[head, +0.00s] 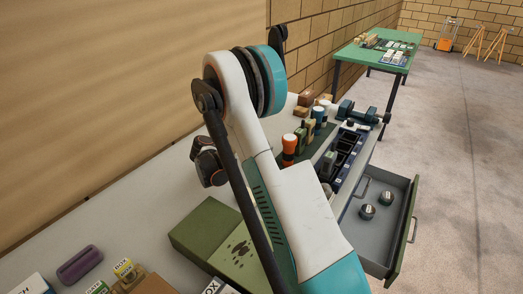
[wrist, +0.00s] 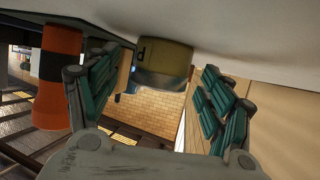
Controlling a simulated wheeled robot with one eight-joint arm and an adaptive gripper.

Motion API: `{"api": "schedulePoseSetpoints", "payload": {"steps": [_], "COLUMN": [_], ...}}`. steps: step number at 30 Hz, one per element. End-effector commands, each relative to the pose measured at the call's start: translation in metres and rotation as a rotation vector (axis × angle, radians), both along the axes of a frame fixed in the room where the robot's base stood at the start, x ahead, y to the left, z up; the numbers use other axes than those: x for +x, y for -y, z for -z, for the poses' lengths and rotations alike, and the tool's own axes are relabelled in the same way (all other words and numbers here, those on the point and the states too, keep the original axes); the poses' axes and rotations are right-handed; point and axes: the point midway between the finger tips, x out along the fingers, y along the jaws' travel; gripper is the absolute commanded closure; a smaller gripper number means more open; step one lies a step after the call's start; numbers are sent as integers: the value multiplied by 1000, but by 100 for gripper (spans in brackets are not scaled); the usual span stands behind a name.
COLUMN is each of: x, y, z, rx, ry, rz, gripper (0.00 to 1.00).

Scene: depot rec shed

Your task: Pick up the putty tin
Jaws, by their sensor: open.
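My gripper (wrist: 162,62) is open in the wrist view, with teal-padded fingers on both sides. An olive, rounded item (wrist: 162,58) with a dark letter and a grey end stands on the pale bench surface, between the fingertips and a little beyond them. The wrist view is tipped over, so the bench is at the top. I cannot tell for sure if this item is the putty tin. No finger visibly touches it. In the head view, two small grey tins (head: 367,211) with white labels sit in an open drawer. My arm hides the gripper there.
An orange-and-black cylinder (wrist: 58,75) stands left of the fingers; it also shows in the head view (head: 289,147). A green box (head: 195,230), a purple item (head: 79,265) and small boxes lie on the bench (head: 120,205). The open drawer (head: 400,235) juts right. A green table (head: 350,54) stands behind.

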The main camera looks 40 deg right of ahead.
Motion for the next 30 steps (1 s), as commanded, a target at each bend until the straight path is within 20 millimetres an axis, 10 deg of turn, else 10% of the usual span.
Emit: {"api": "schedulePoseSetpoints", "payload": {"steps": [9,22,30], "x": [0,0,0], "y": [0,-1,-1], "z": [-1,-7,-44], "rx": [0,0,0], "ry": [0,0,0], "rz": [0,0,0], "gripper": [76,76,76]}}
